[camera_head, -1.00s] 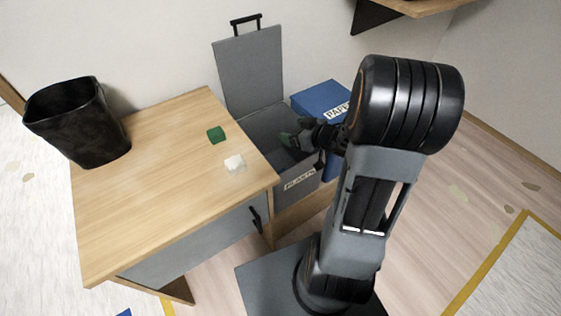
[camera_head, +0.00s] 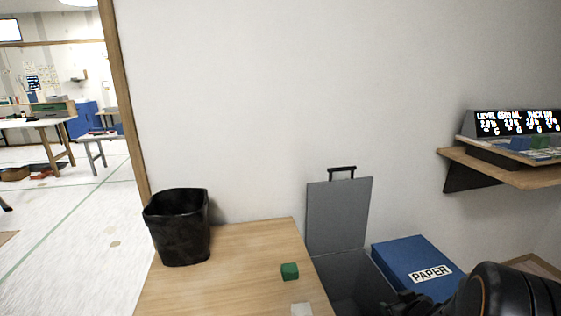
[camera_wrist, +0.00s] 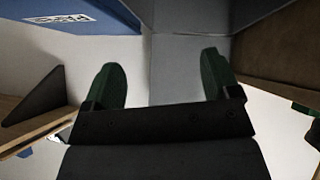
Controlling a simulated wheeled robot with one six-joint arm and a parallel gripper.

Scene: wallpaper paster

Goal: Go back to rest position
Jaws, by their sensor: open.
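My gripper (camera_wrist: 163,88) shows in the wrist view with its two green fingers spread wide apart and nothing between them. Behind the fingers is a grey surface, likely the open lid of the grey bin (camera_head: 340,215). In the head view my arm enters at the lower right, and my gripper's dark end is partly visible at the bottom edge, over or beside the grey bin; its fingers cannot be made out there.
A green cube (camera_head: 289,271) and a white block (camera_head: 301,309) lie on the wooden table (camera_head: 235,245), with a black basket (camera_head: 178,228) at its back left. A blue PAPER bin (camera_head: 415,262) stands right of the grey bin. A wall shelf (camera_head: 510,172) juts out at right.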

